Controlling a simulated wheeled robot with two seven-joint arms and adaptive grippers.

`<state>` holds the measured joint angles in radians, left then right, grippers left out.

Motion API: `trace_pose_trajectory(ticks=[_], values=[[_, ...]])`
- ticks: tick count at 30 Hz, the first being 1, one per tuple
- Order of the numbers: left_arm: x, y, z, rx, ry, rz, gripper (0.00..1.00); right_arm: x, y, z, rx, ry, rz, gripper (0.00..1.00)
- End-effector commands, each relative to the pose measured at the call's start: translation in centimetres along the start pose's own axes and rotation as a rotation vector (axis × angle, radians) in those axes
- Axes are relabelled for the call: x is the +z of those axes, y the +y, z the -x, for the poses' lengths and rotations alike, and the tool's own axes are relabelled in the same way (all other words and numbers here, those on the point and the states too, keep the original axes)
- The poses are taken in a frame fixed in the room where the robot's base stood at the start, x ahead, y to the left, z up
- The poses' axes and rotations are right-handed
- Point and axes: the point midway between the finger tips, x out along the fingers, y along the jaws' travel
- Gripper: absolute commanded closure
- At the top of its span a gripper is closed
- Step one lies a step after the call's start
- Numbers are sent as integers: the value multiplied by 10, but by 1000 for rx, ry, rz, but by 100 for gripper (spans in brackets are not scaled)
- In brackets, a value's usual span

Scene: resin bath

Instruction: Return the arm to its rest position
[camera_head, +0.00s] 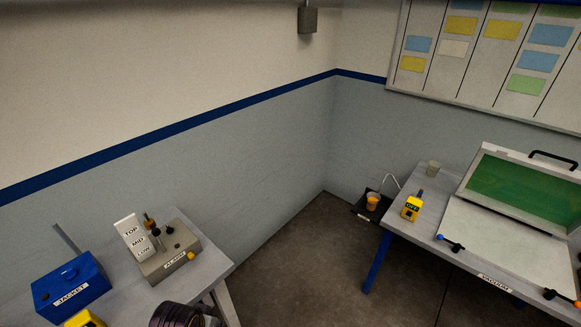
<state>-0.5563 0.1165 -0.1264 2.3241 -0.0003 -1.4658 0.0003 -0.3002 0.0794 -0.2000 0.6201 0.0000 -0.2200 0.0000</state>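A dark, rounded, ridged thing (172,315) is cut off by the bottom edge. I cannot tell what it is.
At lower left, a grey table (213,254) holds a blue JACKET box (72,287) and a grey ALARM box (170,258) with a TOP/MID/LOW sign (137,238). Floor (310,270) lies between.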

Motion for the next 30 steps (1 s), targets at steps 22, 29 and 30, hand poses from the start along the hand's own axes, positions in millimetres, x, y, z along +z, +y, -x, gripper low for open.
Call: trace_pose_trajectory(ticks=[22,29,30], values=[[67,9,-190,11,-66,-10,71,1,1,-12,2,0,1,58],[101,12,-242,13,-85,-14,71,2,1,-15,2,0,0,58],[108,12,-251,13,-87,-14,71,2,1,-16,2,0,0,58]])
